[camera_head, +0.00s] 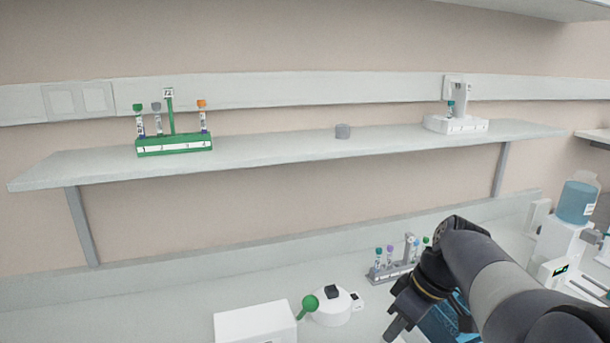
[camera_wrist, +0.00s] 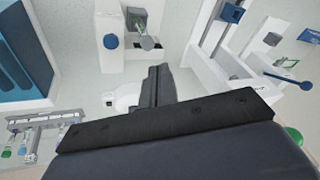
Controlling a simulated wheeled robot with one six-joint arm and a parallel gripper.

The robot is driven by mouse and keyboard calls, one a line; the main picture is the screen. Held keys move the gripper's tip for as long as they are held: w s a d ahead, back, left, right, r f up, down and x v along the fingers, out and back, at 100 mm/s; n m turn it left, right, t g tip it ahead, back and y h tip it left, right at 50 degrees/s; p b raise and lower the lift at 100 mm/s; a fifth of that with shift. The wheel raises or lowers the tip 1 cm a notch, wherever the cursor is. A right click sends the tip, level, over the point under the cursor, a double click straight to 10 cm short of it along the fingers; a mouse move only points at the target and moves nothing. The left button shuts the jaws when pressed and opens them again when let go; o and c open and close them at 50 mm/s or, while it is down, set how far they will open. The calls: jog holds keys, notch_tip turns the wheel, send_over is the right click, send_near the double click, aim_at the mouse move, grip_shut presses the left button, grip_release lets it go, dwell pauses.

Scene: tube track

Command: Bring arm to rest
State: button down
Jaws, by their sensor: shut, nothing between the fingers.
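My gripper (camera_head: 396,326) hangs over the lower bench at the lower right of the head view. My dark arm reaches in from the bottom right corner, and the fingers point down and to the left. In the wrist view the fingers of my gripper (camera_wrist: 157,86) lie together with nothing between them. The arm is bent and hides part of a blue tray (camera_head: 437,325) behind it.
A tube rack (camera_head: 393,272) stands behind my arm, with a round white device (camera_head: 332,308) and a white box (camera_head: 256,324) to the left. A blue bottle (camera_head: 577,202) is at right. The shelf (camera_head: 270,150) above holds a green rack (camera_head: 174,146) and a white holder (camera_head: 456,124).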

jog(key=shift+a+f+n+g+h+b, duration=0.35)
jog(key=shift+f+n+h+b, duration=0.25)
jog(key=shift+n+h+b, duration=0.55)
jog(key=h+b, duration=0.1)
jog(key=n+h+b, duration=0.1)
jog(key=b, duration=0.1)
jog(key=shift+w+a+r, duration=0.15)
jog(key=shift+a, duration=0.15)
jog(key=shift+d+f, duration=0.1)
jog(key=shift+f, duration=0.9)
